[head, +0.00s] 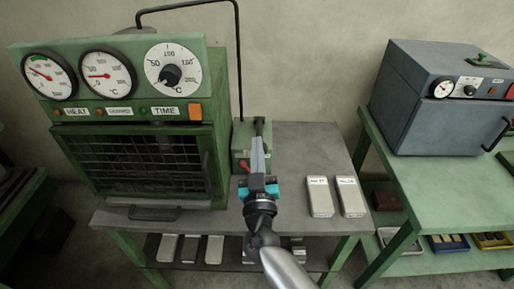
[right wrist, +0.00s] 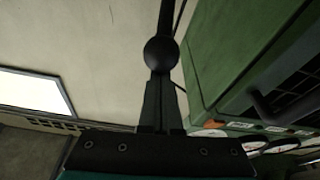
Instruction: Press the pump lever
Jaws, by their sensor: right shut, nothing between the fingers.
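The green pump box (head: 241,138) stands on the grey bench right beside the green press. Its black lever (head: 259,125) rises at the far end of my right gripper (head: 257,142), which covers part of it. In the right wrist view the lever shows as a dark rod with a round black knob (right wrist: 161,54). The knob is right at the tips of my right gripper (right wrist: 157,82), whose fingers are shut with nothing between them. I cannot tell whether the fingertips touch the knob. My left gripper is not in view.
The green press (head: 140,120) with dials and a mesh door fills the left. Two pale blocks (head: 320,196) (head: 351,196) lie on the grey bench (head: 290,150) to the right. A grey-blue oven (head: 425,100) stands on a green table. A black pipe (head: 238,60) rises behind the pump.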

